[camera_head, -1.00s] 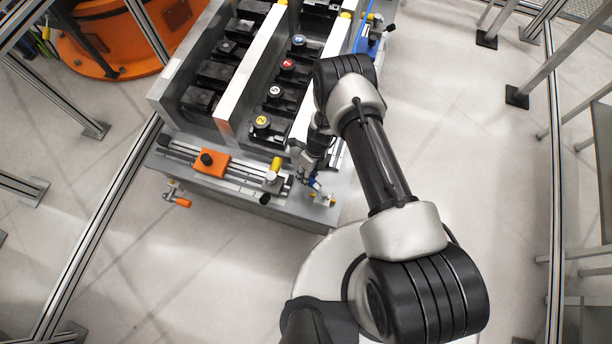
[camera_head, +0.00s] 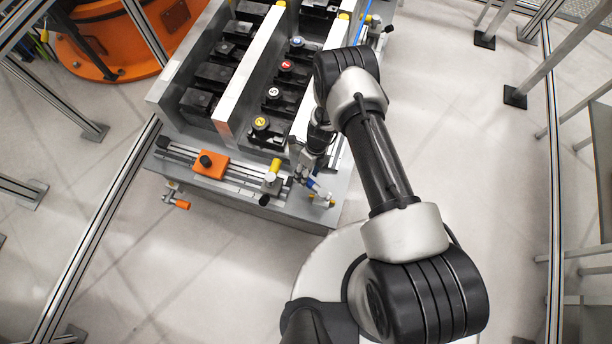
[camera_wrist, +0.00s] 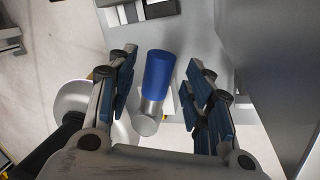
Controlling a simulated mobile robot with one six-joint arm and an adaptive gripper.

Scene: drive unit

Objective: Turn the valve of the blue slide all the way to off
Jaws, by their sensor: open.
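A valve handle with a blue grip (camera_wrist: 159,75) and a silver metal end (camera_wrist: 147,122) shows in the wrist view. It lies between the two fingers of my gripper (camera_wrist: 162,68), with a gap on each side. The fingers are open and have blue pads. A blue strip (camera_head: 364,30) shows along the unit's right side, partly hidden by my arm. The valve body is mostly hidden in both views.
An orange block (camera_head: 210,165) sits on the front rail, with an orange handle (camera_head: 182,204) below its left end. A yellow-topped post (camera_head: 274,168) stands just left of my gripper. A grey wall (camera_wrist: 280,75) rises close on the right in the wrist view.

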